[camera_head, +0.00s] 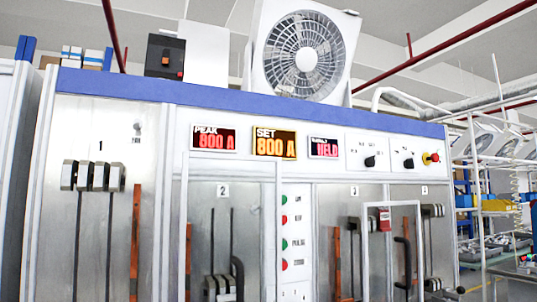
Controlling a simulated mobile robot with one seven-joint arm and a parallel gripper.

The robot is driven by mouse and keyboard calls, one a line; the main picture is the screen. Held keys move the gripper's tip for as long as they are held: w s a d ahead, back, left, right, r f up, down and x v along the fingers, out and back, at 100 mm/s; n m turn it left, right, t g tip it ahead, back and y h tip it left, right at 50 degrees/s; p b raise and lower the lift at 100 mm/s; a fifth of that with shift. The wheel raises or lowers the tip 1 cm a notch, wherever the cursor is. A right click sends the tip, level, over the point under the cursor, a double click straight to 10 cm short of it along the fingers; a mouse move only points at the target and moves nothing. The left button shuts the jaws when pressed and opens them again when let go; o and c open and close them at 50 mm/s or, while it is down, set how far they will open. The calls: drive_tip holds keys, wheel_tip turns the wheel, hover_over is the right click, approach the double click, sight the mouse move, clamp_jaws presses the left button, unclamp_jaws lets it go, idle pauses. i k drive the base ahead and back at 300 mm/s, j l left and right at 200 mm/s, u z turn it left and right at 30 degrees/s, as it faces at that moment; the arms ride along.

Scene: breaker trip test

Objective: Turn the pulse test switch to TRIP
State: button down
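Two black rotary switches sit on the white strip at the upper right of the test cabinet (120,122): a left switch (370,161) and a right switch (408,163). Their labels are too small to read, so I cannot tell which is the pulse test switch or where its TRIP mark is. A column of green and red buttons (284,244) runs down the middle panel, with a label there that seems to read PULSE. My gripper is not in view.
Displays show PEAK 800 A (214,139), SET 800 A (275,144) and a red word, perhaps HELD (324,149). A red knob on yellow (430,158) is right of the switches. A white fan (305,50) stands on top. A framed door with a handle (391,250) is below.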

sight(408, 163)
drive_tip(key=z, duration=0.95)
